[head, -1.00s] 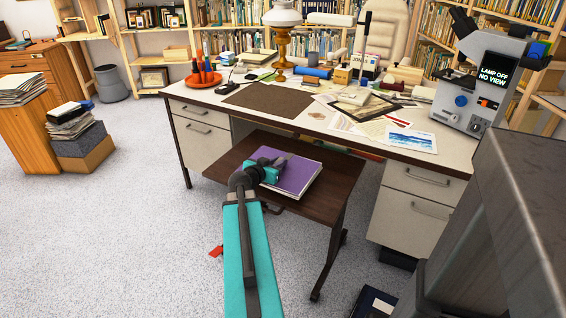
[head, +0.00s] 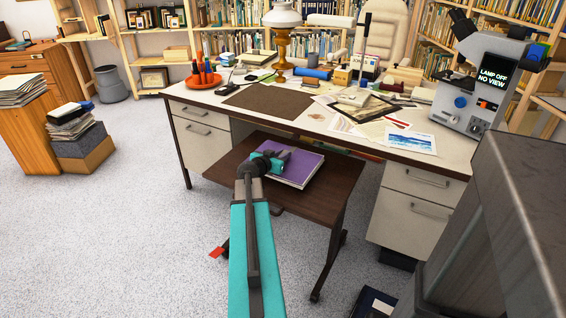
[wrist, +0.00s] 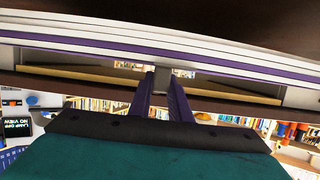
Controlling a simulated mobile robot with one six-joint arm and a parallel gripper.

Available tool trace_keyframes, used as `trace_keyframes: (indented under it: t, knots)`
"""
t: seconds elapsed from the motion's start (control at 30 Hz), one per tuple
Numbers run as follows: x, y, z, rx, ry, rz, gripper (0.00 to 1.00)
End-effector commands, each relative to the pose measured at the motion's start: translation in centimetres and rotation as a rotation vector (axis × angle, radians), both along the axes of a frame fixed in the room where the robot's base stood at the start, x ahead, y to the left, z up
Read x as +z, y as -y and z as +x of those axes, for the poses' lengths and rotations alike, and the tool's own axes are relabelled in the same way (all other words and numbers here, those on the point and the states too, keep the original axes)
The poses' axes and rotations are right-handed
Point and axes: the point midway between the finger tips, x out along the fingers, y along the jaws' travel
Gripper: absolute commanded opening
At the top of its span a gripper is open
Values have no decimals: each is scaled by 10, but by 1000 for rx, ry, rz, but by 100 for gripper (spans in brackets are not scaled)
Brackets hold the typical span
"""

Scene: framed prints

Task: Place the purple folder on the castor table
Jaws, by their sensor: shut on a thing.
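The purple folder (head: 301,166) is a thick purple-covered file with white page edges. It lies flat on, or just above, the dark brown castor table (head: 325,199), toward the table's back edge; I cannot tell if there is a gap beneath it. My gripper (head: 283,158) is shut on the folder at its left side. In the wrist view, the folder's purple and white edge (wrist: 230,58) runs across the top, with my gripper's fingers (wrist: 162,92) reaching up to it. The fingertips' exact grip is partly hidden.
The white desk (head: 300,118) stands close behind the castor table, holding papers, a lamp (head: 283,35) and a microscope (head: 485,85). A grey block (head: 490,240) stands at the right front. Open carpet (head: 110,230) lies to the left.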

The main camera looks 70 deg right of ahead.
Motion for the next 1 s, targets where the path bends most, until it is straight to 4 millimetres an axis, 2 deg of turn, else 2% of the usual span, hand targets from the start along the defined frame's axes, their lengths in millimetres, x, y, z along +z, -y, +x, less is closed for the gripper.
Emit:
trace_keyframes:
  t: [0.17,0.5,0.93,0.97,1.0]
  knots:
    - [-2,0,0,0,-1,-1,0]
    - [-32,0,0,0,-1,-1,0]
    - [-35,0,0,1,0,-2,0]
    - [-36,0,0,0,0,0,22]
    - [-35,0,0,0,0,0,29]
